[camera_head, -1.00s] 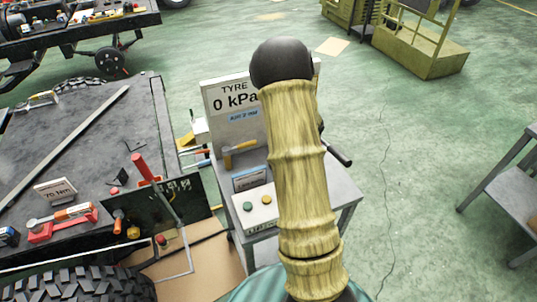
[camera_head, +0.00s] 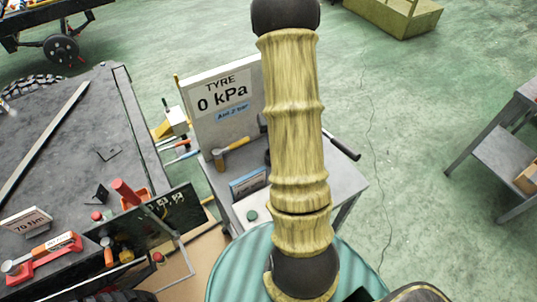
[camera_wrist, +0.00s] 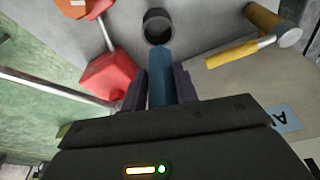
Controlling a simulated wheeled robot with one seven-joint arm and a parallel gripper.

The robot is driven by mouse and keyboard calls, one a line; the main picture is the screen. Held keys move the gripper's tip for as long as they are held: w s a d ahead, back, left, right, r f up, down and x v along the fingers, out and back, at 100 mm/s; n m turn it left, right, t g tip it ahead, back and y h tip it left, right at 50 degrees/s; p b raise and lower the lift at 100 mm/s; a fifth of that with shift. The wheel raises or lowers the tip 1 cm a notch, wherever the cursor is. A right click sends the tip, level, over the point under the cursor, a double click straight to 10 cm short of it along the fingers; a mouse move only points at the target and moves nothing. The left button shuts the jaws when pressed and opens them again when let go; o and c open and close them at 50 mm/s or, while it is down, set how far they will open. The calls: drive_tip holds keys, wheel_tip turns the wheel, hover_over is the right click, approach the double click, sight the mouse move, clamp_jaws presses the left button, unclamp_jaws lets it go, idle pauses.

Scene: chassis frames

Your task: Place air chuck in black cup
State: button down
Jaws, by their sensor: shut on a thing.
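My gripper (camera_wrist: 160,92) shows in the wrist view, with its dark fingers shut on a blue cylindrical piece, the air chuck (camera_wrist: 160,77). Only part of the chuck shows; its lower part is hidden by the gripper body. The black cup (camera_wrist: 158,26) lies just beyond the chuck's far end, with its round opening facing the camera. The chuck's tip overlaps the cup's near rim in the picture; I cannot tell whether it touches or enters. In the head view my arm hides the gripper and chuck, and I cannot make out the cup clearly.
A yellow-handled hammer (camera_wrist: 250,46) lies right of the cup. Red parts (camera_wrist: 110,75) and a metal rod are to its left. In the head view, a tyre-pressure sign (camera_head: 222,103) reading 0 kPa stands on the grey table (camera_head: 335,180). A cluttered dark bench (camera_head: 75,150) is left.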

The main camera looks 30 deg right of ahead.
drive_tip(key=shift+w, duration=0.1)
drive_tip(key=shift+s+a+f+b, duration=0.1)
drive_tip(key=shift+s+f+b, duration=0.1)
drive_tip(key=shift+f, duration=1.25)
drive_tip(key=shift+s+a+f+b, duration=0.1)
drive_tip(key=shift+f+b, duration=0.05)
drive_tip(key=shift+f, duration=1.3)
drive_tip(key=shift+d, duration=0.1)
drive_tip(key=x, duration=0.4)
drive_tip(key=shift+s+f, duration=0.15)
drive_tip(key=shift+s, duration=0.2)
drive_tip(key=c, duration=1.1)
unclamp_jaws()
